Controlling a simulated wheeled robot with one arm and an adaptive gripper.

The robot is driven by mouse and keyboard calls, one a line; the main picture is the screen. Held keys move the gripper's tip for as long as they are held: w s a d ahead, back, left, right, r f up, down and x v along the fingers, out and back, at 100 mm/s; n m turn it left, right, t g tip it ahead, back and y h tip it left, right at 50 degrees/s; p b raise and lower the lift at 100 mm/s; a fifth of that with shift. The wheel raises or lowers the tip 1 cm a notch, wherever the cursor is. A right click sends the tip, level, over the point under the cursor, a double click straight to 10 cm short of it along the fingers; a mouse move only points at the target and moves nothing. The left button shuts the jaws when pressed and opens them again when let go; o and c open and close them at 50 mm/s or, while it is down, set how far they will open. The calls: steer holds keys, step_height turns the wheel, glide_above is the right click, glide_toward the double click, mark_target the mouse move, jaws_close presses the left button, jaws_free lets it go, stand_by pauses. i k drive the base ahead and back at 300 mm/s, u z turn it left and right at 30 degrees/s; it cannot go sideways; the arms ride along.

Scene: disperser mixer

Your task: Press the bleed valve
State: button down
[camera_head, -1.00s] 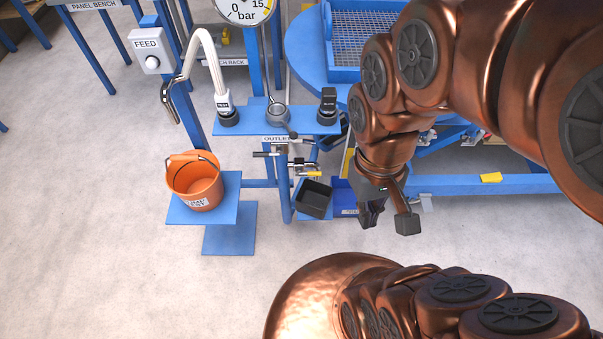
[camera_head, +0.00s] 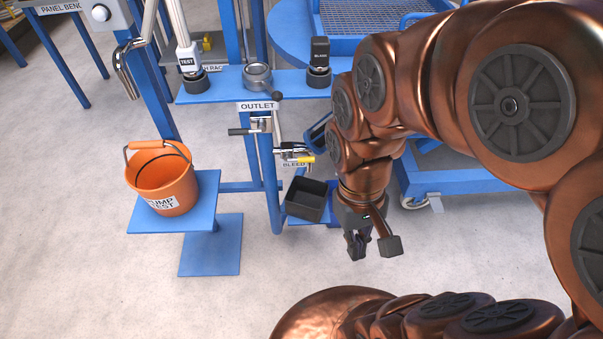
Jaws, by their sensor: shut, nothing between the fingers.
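The bleed valve (camera_head: 297,158) is a small metal fitting with a yellow tip, above a label reading BLEED, on the blue stand's post in the middle of the view. A dark open bin (camera_head: 307,199) sits below it. My gripper (camera_head: 357,246) points down to the right of and lower in the picture than the valve, apart from it. My copper arm comes in from the right and hides part of the area behind the valve.
An OUTLET shelf (camera_head: 225,86) with a TEST hose fitting (camera_head: 188,62) and a BLANK fitting (camera_head: 319,58) is above the valve. An orange bucket (camera_head: 162,183) stands on a blue platform at left. A blue table is behind my arm. The front floor is clear.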

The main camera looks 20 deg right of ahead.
mark_target(288, 157)
steer(key=u, duration=0.75)
steer(key=k, duration=0.45)
steer(key=u, duration=0.1)
